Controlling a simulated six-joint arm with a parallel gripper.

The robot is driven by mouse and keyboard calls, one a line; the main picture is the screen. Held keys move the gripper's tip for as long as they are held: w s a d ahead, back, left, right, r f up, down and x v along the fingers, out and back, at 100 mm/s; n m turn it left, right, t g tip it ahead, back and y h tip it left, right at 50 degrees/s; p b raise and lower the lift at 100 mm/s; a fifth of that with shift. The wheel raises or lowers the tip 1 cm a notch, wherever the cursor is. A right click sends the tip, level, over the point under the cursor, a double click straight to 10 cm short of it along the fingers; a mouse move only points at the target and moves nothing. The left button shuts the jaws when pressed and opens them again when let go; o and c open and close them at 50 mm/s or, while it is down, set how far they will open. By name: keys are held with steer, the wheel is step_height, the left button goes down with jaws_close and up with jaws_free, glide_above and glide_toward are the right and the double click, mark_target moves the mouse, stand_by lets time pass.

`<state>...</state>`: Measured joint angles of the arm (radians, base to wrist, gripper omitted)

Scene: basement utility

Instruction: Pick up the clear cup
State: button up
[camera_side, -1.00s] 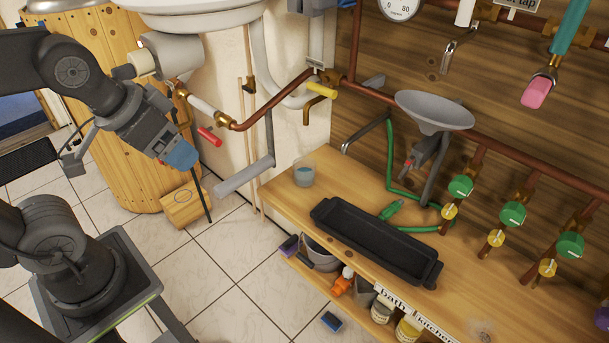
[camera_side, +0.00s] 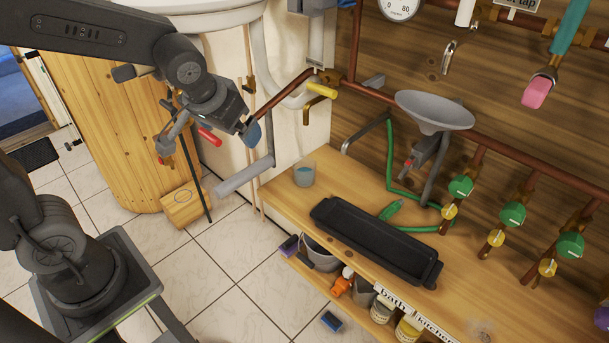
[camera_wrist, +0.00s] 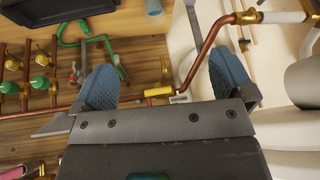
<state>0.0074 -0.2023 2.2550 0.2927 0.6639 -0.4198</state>
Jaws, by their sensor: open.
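The clear cup (camera_side: 304,174) stands upright on the left end of the wooden bench (camera_side: 480,300), with something blue showing in or on it. What looks like the same cup (camera_wrist: 154,8) is cut off by the top edge of the wrist view. My gripper (camera_side: 210,142) is left of the cup and higher up in the side view, apart from it. In the wrist view my gripper (camera_wrist: 163,80) has its two blue pads wide apart with nothing held between them.
A long black tray (camera_side: 375,240) lies right of the cup. A green hose (camera_side: 390,165) runs behind it. Copper pipe, a red-handled valve (camera_side: 209,137) and a yellow-handled tap (camera_side: 322,91) are near my gripper. A grey funnel (camera_side: 434,112) is above the bench.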

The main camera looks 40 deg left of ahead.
mark_target(304, 165)
steer(key=w+a+f+n, duration=0.1)
steer(key=w+f, duration=0.9)
steer(key=f, duration=0.1)
steer(key=shift+n+g, duration=0.4)
steer(key=shift+n, duration=0.1)
steer(key=w+f, duration=0.1)
steer(key=f, duration=0.5)
steer(key=w+f, duration=0.1)
steer(key=f, duration=0.5)
steer(key=w+f, duration=0.2)
steer(key=f, duration=0.3)
steer(key=shift+w+d+f, duration=0.1)
steer(key=shift+d+f, duration=0.25)
steer(key=shift+f, duration=0.05)
steer(key=w+a, duration=0.1)
steer(key=w, duration=0.2)
steer(key=w+a, duration=0.2)
steer(key=w, duration=0.2)
steer(key=w+a, duration=0.1)
steer(key=w, duration=0.2)
steer(key=shift+w+a, duration=0.25)
steer(key=shift+w, duration=0.1)
steer(key=shift+w+a+f, duration=0.15)
steer(key=shift+w+f, duration=0.2)
steer(key=shift+f, duration=0.25)
